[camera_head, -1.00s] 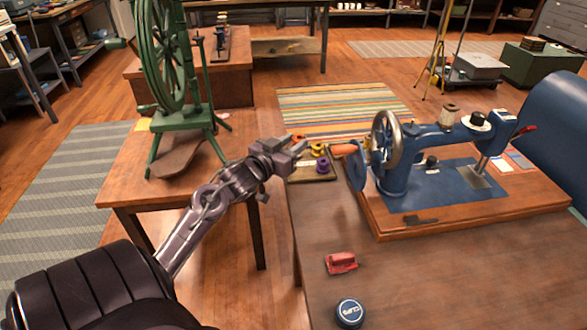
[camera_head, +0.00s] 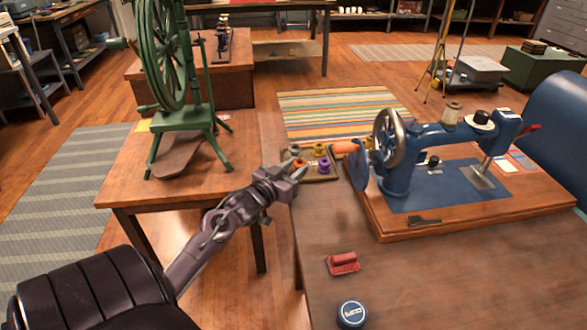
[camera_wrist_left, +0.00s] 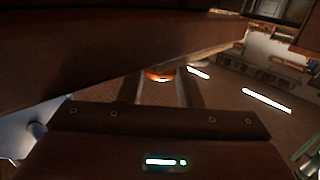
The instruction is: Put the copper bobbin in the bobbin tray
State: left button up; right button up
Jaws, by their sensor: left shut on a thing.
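The copper bobbin (camera_head: 298,164) shows as a small orange-copper shape at the tips of my left gripper (camera_head: 293,170). In the left wrist view the bobbin (camera_wrist_left: 159,75) sits between the two fingers (camera_wrist_left: 162,88), which are shut on it. The bobbin tray (camera_head: 325,181) lies at the far left corner of the sewing table. It holds a purple bobbin (camera_head: 323,164) and an olive-yellow one (camera_head: 320,149). The gripper is at the tray's left edge in the picture; its height above the tray is hard to tell. My right gripper is not in view.
A blue sewing machine (camera_head: 398,165) stands right of the tray, with an orange object (camera_head: 346,147) between them. A red object (camera_head: 343,263) and a blue round tin (camera_head: 351,314) lie on the near table. A green spinning wheel (camera_head: 180,120) stands on the left table.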

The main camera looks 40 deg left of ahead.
pick_arm(q)
jog(key=o, duration=0.9)
jog(key=shift+o, duration=0.3)
jog(key=shift+r, duration=0.15)
jog(key=shift+s, duration=0.3)
jog(key=s+d+p, duration=0.1)
jog(key=s, duration=1)
jog(key=shift+s+d+r, duration=0.15)
jog(key=shift+r, duration=0.15)
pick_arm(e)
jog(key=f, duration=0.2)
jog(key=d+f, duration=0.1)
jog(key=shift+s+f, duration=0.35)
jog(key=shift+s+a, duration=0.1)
